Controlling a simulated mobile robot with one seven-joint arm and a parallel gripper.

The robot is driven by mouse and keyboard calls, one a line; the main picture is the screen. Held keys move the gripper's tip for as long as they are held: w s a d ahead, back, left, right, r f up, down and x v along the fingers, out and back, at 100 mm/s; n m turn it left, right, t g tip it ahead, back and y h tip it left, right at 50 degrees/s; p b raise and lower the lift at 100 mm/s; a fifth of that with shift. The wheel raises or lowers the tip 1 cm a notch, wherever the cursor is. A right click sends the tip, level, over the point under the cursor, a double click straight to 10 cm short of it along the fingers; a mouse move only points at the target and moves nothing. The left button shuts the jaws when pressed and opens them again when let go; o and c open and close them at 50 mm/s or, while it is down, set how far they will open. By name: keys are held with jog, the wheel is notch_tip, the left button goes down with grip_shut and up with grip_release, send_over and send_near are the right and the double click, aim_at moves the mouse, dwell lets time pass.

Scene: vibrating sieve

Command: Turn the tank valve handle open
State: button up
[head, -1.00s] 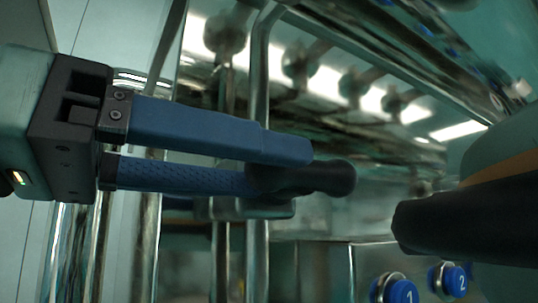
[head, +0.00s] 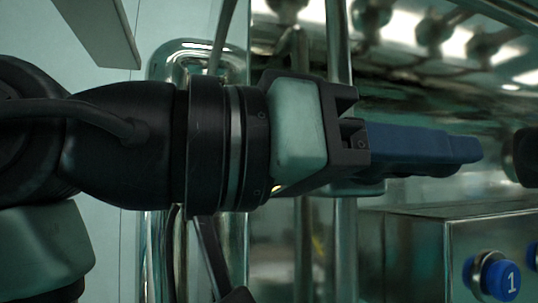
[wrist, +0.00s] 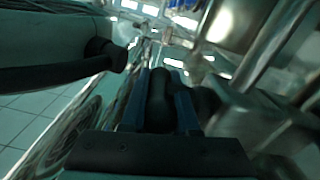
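My gripper (head: 476,150) reaches in from the left in the head view, with its blue fingers pointing right and seen edge-on. In the wrist view the two blue fingers (wrist: 162,82) stand on either side of a dark rounded handle (wrist: 160,105), which I take to be the tank valve handle. The fingers look closed against it. The head view mostly hides this handle behind the upper finger. The valve body is not clear in either view.
A second black, handle-like bar (wrist: 62,72) lies left of the fingers in the wrist view. A metal box (head: 420,240) with blue numbered buttons (head: 500,280) stands at lower right in the head view. Steel pipes (head: 340,70) run upright behind my gripper.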

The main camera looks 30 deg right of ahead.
grip_shut()
jog(key=y, duration=0.2)
jog(key=shift+t+y, duration=0.3)
jog(key=shift+y, duration=0.1)
jog(key=shift+f+y, duration=0.3)
jog(key=shift+y, duration=0.6)
jog(key=o, duration=0.7)
grip_release()
jog(key=shift+a, duration=0.1)
